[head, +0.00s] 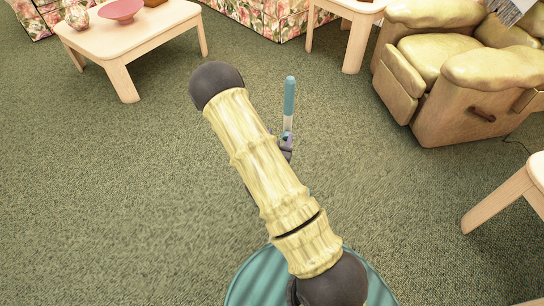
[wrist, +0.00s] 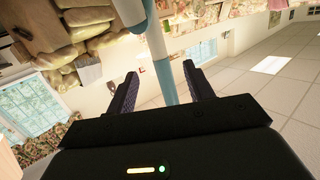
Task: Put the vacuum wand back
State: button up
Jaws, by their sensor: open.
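A slim stick, teal at the top and white below, looks like the vacuum wand (head: 289,98). It stands roughly upright in the head view, just beyond my arm. In the wrist view the wand (wrist: 156,45) runs down from the top edge to between my two dark fingers. My gripper (wrist: 160,72) is open, with a finger on either side of the wand and gaps visible beside it. In the head view my gripper (head: 286,146) is mostly hidden behind my arm, as is the wand's lower part. No holder for the wand can be made out.
A low table (head: 160,25) with a pink bowl (head: 121,9) stands at the back left. A side table (head: 352,40) is at the back, beside a tan armchair (head: 450,85). Another wooden table (head: 515,195) is at the right. Green carpet (head: 110,190) is clear at left.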

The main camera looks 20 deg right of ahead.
jog(key=s+a+r+n+g+y, duration=0.35)
jog(key=a+r+g+y, duration=0.2)
jog(key=a+y, duration=0.25)
jog(key=s+a+r+n+g+y, duration=0.1)
jog(key=s+r+n+g, duration=0.1)
jog(key=s, duration=0.5)
jog(key=s+a+r+n+g, duration=0.1)
jog(key=s+r+n+g, duration=0.1)
jog(key=s+r, duration=0.3)
jog(key=shift+s+a+r+g+y, duration=0.2)
jog(key=shift+s+g+y, duration=0.25)
jog(key=shift+s, duration=0.8)
jog(key=c, duration=0.3)
jog(key=shift+w, duration=0.1)
jog(key=shift+c, duration=0.2)
